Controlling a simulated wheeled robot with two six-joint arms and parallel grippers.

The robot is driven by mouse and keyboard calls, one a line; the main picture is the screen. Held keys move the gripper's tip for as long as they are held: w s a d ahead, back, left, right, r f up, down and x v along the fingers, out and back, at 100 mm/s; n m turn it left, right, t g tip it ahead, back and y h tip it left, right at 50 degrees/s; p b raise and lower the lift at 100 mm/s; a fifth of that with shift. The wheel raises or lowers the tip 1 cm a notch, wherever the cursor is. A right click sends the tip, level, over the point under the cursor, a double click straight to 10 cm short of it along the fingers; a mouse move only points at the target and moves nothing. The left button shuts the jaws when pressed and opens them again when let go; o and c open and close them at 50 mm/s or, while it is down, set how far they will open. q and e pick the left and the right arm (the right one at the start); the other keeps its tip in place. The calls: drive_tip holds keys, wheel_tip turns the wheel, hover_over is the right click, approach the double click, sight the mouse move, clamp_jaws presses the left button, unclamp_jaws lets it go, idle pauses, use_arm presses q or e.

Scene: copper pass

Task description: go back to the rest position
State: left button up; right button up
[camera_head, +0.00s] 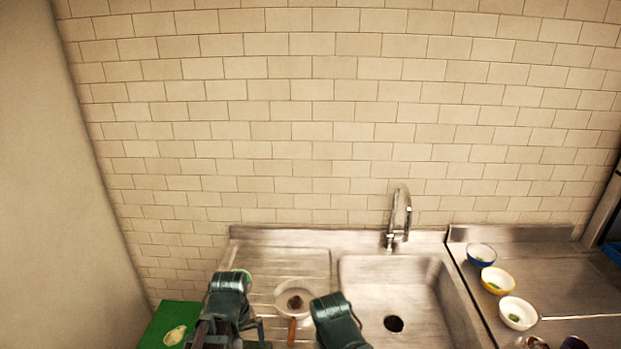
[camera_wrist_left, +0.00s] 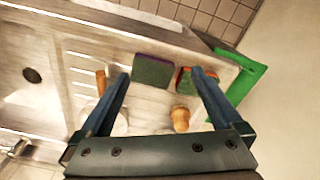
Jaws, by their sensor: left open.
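My left gripper (camera_wrist_left: 163,76) is open and empty in the left wrist view, its two blue fingers apart above the ribbed drainboard (camera_wrist_left: 80,65). A dark sponge-like block (camera_wrist_left: 153,70) lies beyond the gap between the fingers. My left arm's dark green links show at the lower left of the head view. A dark green link of my right arm stands at the bottom centre there, and my right gripper is outside the picture.
A pan or strainer (camera_head: 294,297) with a wooden handle lies on the drainboard, between my arms in the picture. The sink (camera_head: 394,270) and tap (camera_head: 398,215) are to the right, with three bowls (camera_head: 497,281) farther right. A green board (camera_head: 170,322) is at left.

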use_arm(q)
drive_tip(key=s+d+f+m+y+b, duration=0.1)
drive_tip(key=s+d+f+m+b, duration=0.5)
drive_tip(key=d, duration=0.5)
drive_tip(key=shift+s+m+g, duration=0.4)
drive_tip(key=shift+s+m, duration=0.4)
drive_tip(key=shift+s, duration=0.05)
drive_tip(key=shift+f, duration=0.1)
